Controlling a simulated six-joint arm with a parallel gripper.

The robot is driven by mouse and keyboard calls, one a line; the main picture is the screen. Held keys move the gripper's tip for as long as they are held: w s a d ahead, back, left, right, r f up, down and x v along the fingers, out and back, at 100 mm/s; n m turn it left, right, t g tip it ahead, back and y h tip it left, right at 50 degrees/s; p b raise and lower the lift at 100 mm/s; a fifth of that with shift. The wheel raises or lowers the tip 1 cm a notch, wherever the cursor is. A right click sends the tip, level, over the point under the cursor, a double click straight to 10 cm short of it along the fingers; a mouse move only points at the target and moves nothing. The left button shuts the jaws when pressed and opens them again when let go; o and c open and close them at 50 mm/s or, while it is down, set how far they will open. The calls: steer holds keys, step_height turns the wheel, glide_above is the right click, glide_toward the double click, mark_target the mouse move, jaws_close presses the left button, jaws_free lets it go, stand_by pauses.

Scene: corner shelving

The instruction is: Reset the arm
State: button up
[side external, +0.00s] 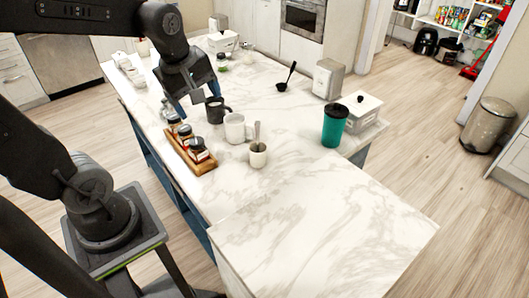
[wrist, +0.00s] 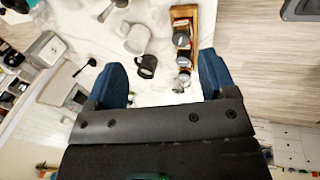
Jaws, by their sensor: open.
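My gripper (side external: 190,106) is above the marble counter (side external: 310,215), close to a spice rack and a dark mug in the side view. In the wrist view my gripper (wrist: 160,80) has its two blue-grey fingers spread wide, with nothing held between them. The dark mug (side external: 214,110) stands on the counter; it also shows between the fingers in the wrist view (wrist: 147,66). The wooden rack (side external: 203,166) holds several dark-lidded jars (side external: 197,146). A white mug (side external: 235,128) stands beside the dark mug.
A small cup with a spoon (side external: 258,154), a teal tumbler (side external: 335,126), a white lidded box (side external: 361,108), a grey-white canister (side external: 327,78) and a black ladle (side external: 284,83) are on the counter. The counter's near end is clear. A metal bin (side external: 488,124) stands on the floor at right.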

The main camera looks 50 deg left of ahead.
steer(key=s+d+r+m+t, duration=0.1)
steer(key=s+d+m, duration=0.4)
steer(key=m, duration=1.1)
steer(key=shift+d+r+t+h, duration=0.4)
steer(key=shift+d+t, duration=0.4)
steer(key=shift+d, duration=0.2)
steer(key=shift+s+d+m, duration=0.2)
steer(key=shift+s+m, duration=0.05)
steer(key=shift+m, duration=0.45)
steer(key=n+g, duration=0.5)
steer(key=n, duration=2.9)
glide_toward(196, 140)
steer(key=shift+w+d, duration=0.15)
steer(key=shift+d, duration=0.35)
steer(key=shift+a+f+n, duration=0.4)
steer(key=shift+f+n, duration=0.05)
steer(key=shift+n, duration=0.35)
steer(key=shift+f, duration=3.9)
